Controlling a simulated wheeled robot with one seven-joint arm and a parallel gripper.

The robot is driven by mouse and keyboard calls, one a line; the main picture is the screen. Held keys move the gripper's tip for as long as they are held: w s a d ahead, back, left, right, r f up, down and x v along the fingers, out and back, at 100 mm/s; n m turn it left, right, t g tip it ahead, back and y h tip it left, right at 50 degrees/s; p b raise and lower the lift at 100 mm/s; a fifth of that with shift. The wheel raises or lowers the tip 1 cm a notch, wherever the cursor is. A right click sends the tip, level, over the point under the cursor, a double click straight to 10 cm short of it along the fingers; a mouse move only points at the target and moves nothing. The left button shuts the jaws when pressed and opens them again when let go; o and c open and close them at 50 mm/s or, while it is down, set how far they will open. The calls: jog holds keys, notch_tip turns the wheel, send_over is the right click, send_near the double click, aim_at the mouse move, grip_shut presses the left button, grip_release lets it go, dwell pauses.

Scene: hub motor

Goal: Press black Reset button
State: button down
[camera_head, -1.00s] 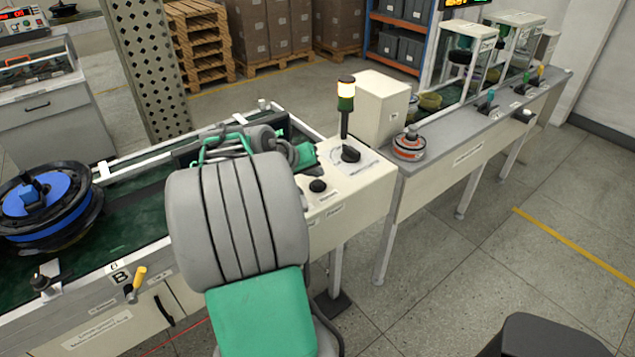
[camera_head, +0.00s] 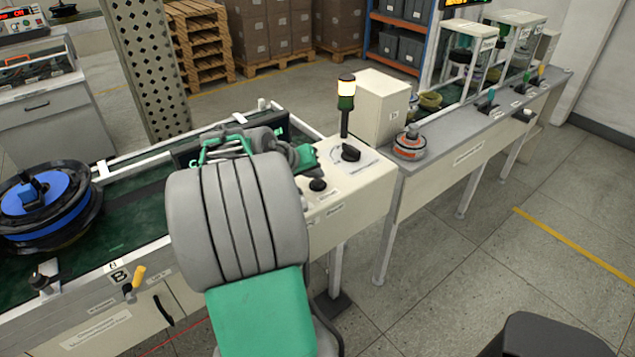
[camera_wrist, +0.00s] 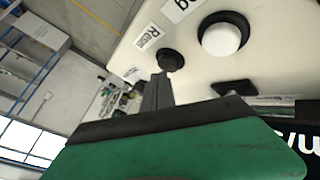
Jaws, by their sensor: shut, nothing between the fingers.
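The black Reset button (camera_wrist: 171,59) is a round dark cap on the cream control panel in the wrist view, beside a label reading "Reset" (camera_wrist: 147,36). My gripper (camera_wrist: 160,82) is shut and empty, with its narrow grey fingertips pointing at this button. The tips overlap the button's lower edge in the picture; I cannot tell whether they touch it. In the head view, my gripper (camera_head: 308,158) is over the left side of the panel (camera_head: 368,183), partly hidden by my arm. A black round button (camera_head: 318,185) shows there, its label too small to read.
A black knob (camera_head: 351,153) and a lit signal lamp (camera_head: 346,95) stand on the panel close to my gripper. A white box (camera_head: 379,108) is behind them. A conveyor with a blue-and-black wheel (camera_head: 43,207) lies left.

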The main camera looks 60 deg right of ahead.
aim_at(315, 183)
jog(key=shift+f+b, duration=0.4)
jog(key=shift+f, duration=0.2)
dwell(0.6)
jog(key=shift+r, duration=0.15)
jog(key=shift+r+p, duration=0.75)
jog(key=shift+r, duration=0.15)
jog(key=shift+r+p, duration=1.85)
jog(key=shift+r, duration=0.65)
